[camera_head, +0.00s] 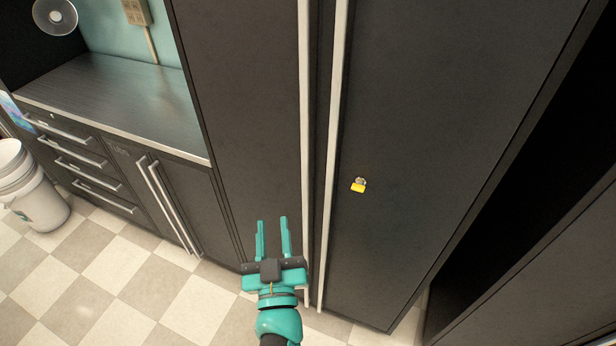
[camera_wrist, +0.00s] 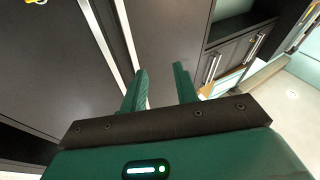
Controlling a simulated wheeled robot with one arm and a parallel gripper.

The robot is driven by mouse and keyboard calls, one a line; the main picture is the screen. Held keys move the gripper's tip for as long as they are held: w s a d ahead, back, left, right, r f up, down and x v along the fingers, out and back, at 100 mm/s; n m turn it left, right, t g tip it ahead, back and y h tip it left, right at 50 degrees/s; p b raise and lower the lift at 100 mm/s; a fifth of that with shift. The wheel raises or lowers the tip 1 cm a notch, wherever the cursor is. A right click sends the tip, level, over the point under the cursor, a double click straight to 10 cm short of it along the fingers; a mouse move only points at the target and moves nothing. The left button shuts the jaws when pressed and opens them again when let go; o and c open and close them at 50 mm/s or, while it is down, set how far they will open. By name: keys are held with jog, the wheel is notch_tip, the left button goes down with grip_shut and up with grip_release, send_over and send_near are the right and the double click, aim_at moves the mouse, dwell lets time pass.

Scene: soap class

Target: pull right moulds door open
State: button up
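The tall dark cabinet's right door (camera_head: 425,130) fills the right of the head view, with a long vertical metal handle (camera_head: 332,150) along its left edge. It looks slightly ajar, with a dark gap beside the left door (camera_head: 245,90), which has its own long handle (camera_head: 304,130). My gripper (camera_head: 271,220) is open and empty in front of the lower left door, left of both handles and apart from them. In the wrist view my gripper's fingers (camera_wrist: 160,88) are spread with nothing between them, and the metal handles run past at upper left.
At left are a counter (camera_head: 120,105) with drawers and lower cupboard doors, and white buckets (camera_head: 32,190). The checkered floor (camera_head: 130,270) is clear at lower left. Another dark unit (camera_head: 560,270) stands at right.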

aim_at(329, 183)
jog(key=w+d+f+m+g+h, duration=0.2)
jog(key=d+f+m+h, duration=0.4)
jog(key=d, duration=0.2)
jog(key=shift+w+d+r+p, duration=0.1)
jog(key=shift+w+d+p, duration=0.25)
jog(key=shift+w+p, duration=1.8)
jog(key=shift+w+d+r+p, duration=0.1)
jog(key=shift+w+d+p, duration=0.3)
jog(key=shift+w, duration=3.2)
jog(key=shift+w+d+r+p, duration=0.1)
jog(key=shift+w+d+p, duration=0.15)
jog(key=shift+w+p, duration=1.95)
jog(key=shift+w+b, duration=0.7)
jog(key=shift+b, duration=0.1)
grip_shut()
